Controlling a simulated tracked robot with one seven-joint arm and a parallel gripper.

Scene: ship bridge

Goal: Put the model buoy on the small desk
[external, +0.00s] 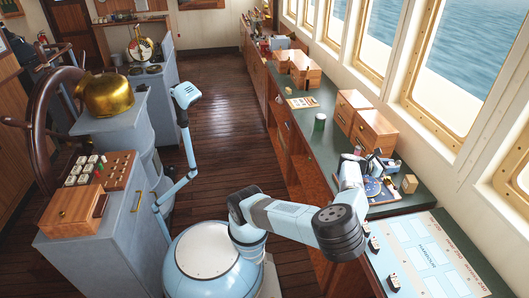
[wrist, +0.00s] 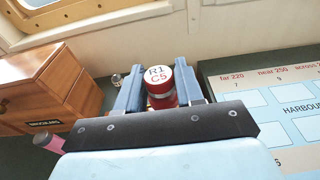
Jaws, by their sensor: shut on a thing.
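My gripper (wrist: 160,90) has its two blue fingers shut on a red cylinder with a white top marked "R1 C5", which looks like the model buoy (wrist: 158,76). Its lower part is hidden behind the gripper's dark bar in the wrist view. In the external view my gripper (external: 374,162) is over the long green-topped counter by the windows, and the buoy cannot be made out clearly there. I cannot tell which surface is the small desk.
Wooden boxes (external: 374,130) and a green can (external: 319,121) stand on the counter (external: 325,143). A dark blue patterned item (external: 375,190) and a small wooden block (external: 409,184) lie near my gripper. A light blue harbour panel (external: 425,255) is at the counter's near end.

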